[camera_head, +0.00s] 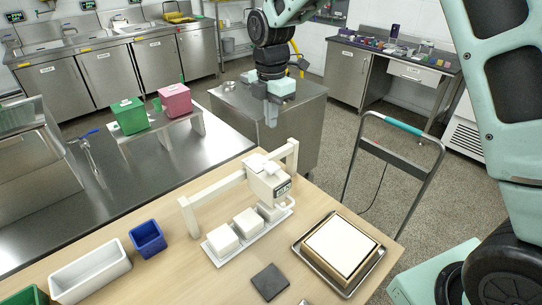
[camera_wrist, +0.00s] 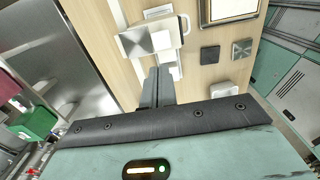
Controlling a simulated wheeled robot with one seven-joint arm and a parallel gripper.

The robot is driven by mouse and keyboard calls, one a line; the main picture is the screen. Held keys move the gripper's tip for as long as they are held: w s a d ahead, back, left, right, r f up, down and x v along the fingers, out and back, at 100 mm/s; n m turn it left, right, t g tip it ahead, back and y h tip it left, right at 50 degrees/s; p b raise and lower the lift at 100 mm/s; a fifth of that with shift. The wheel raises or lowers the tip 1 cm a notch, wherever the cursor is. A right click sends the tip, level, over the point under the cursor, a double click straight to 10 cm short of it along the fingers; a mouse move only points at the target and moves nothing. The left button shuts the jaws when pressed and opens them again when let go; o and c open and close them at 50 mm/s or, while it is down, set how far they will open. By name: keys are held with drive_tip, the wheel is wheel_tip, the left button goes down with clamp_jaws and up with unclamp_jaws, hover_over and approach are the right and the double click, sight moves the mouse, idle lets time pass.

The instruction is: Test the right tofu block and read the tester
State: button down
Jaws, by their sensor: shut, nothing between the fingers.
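Three white tofu blocks stand in a row on a narrow white tray (camera_head: 226,259) on the wooden table. The left block (camera_head: 222,240) and middle block (camera_head: 248,223) show clearly. The right block (camera_head: 269,212) is partly hidden under the head of the white tester (camera_head: 266,181). The tester's small display (camera_head: 282,189) faces the camera, but its reading is too small to make out. The tester also shows in the wrist view (camera_wrist: 133,42). My gripper (camera_head: 271,122) is shut and empty, raised above and behind the tester. Its fingers also show in the wrist view (camera_wrist: 165,73).
A framed white slab (camera_head: 342,244) lies right of the tray, with a dark square plate (camera_head: 269,282) in front. A blue bin (camera_head: 147,238) and white bin (camera_head: 90,274) stand left. Green (camera_head: 129,116) and pink (camera_head: 175,99) boxes sit on a raised stand behind.

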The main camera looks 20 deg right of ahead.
sight(271, 166)
wheel_tip(271, 166, down, 13)
drive_tip(key=p, duration=0.5)
drive_tip(key=shift+r, duration=0.2)
drive_tip(key=shift+f, duration=0.15)
drive_tip(key=shift+f, duration=0.1)
wheel_tip(271, 166, down, 2)
drive_tip(key=shift+f+b, duration=0.1)
drive_tip(key=shift+b, duration=1.1)
drive_tip(key=shift+s, duration=0.15)
